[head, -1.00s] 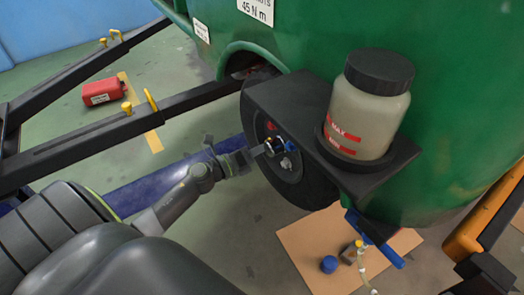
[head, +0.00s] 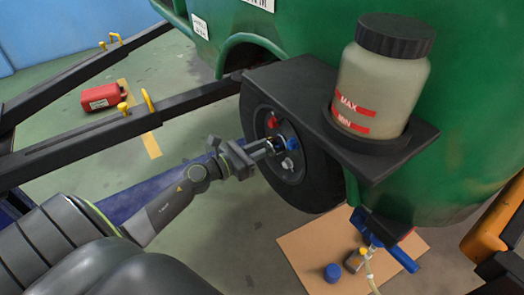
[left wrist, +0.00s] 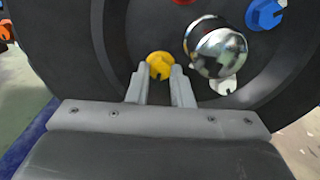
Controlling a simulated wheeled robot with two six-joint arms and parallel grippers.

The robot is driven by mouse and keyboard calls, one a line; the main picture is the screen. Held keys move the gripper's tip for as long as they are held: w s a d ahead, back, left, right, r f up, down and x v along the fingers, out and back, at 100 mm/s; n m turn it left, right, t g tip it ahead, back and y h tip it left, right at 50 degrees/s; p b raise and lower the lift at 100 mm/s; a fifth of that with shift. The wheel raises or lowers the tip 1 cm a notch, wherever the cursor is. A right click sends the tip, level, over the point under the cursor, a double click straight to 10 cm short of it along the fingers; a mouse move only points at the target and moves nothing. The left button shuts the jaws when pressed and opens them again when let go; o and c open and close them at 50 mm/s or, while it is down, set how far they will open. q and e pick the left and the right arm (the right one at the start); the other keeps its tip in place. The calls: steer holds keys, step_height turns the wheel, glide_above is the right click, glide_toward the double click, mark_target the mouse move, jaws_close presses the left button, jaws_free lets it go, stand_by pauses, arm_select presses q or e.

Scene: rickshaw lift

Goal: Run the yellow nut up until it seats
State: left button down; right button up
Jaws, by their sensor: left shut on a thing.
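The yellow nut (left wrist: 160,65) sits on the face of the dark wheel (left wrist: 110,50) in the left wrist view. My left gripper (left wrist: 160,78) reaches it from below, with its two fingertips shut on the nut's near edge. In the head view my left gripper (head: 272,147) is at the wheel (head: 318,180), and its fingers mostly hide the yellow nut. I cannot tell whether the nut is flush with the wheel. My right gripper is not in view.
A red nut (head: 272,122), a blue nut (head: 292,144) and a shiny hub cap (left wrist: 216,50) are close beside the gripper. A black shelf (head: 285,90) with a fluid bottle (head: 380,80) overhangs the wheel. A cardboard sheet (head: 310,250) lies on the floor.

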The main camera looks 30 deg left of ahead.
arm_select(q)
steer(key=shift+s+f+m, duration=0.1)
steer(key=shift+f+m, duration=0.15)
steer(key=shift+m, duration=0.35)
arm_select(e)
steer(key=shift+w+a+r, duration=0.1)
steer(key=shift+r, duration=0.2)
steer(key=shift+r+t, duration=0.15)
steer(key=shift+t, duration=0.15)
arm_select(q)
steer(key=c, duration=1.3)
jaws_free()
steer(key=shift+s+a+r, duration=0.1)
steer(key=shift+r, duration=0.05)
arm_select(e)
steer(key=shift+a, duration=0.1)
